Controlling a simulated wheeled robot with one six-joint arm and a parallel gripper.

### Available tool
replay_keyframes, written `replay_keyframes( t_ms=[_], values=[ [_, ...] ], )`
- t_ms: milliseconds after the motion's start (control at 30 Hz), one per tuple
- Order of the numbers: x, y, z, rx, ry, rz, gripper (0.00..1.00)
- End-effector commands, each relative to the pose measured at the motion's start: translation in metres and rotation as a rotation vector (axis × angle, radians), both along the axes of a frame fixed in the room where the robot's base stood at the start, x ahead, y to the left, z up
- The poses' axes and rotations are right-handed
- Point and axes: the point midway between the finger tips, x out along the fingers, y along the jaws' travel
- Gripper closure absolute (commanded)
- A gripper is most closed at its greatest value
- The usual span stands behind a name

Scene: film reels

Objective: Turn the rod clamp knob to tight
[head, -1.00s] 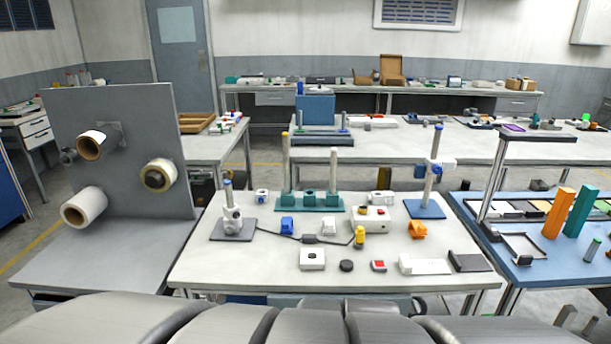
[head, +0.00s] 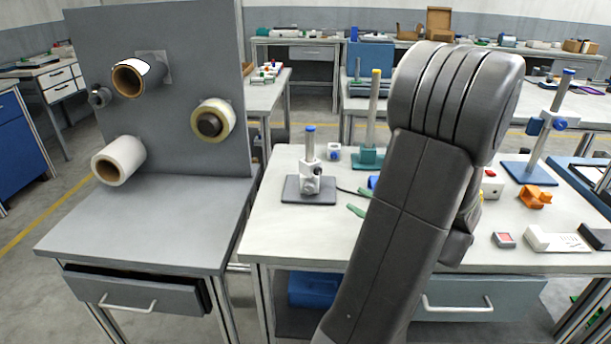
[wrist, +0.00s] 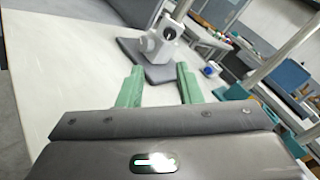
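A small stand at the left of the white table has a dark base plate (head: 292,190), an upright rod with a blue cap (head: 310,140) and a pale clamp (head: 309,182) low on the rod. In the wrist view the fingers (wrist: 159,70) stand apart with the clamp (wrist: 160,45) ahead, beyond the tips and not touched. A second rod stand at right carries a blue-and-white clamp (head: 538,125).
A grey panel (head: 165,90) with film rolls stands at left. An orange block (head: 534,197) and a red-topped box (head: 503,240) lie at right. The table's front left is clear.

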Motion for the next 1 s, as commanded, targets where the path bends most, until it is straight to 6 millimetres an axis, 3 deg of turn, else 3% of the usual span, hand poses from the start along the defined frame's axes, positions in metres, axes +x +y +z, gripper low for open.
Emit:
replay_keyframes(
  t_ms=[100, 233, 800, 1000],
  values=[
    [0.007, -0.009, 0.003, 0.043, -0.028, -0.023, 0.68],
    [0.014, -0.003, 0.004, 0.048, -0.031, -0.023, 0.68],
    [0.085, 0.07, 0.004, 0.046, -0.03, -0.019, 0.68],
    [0.101, 0.084, 0.004, 0.044, -0.029, -0.022, 0.68]
  ],
)
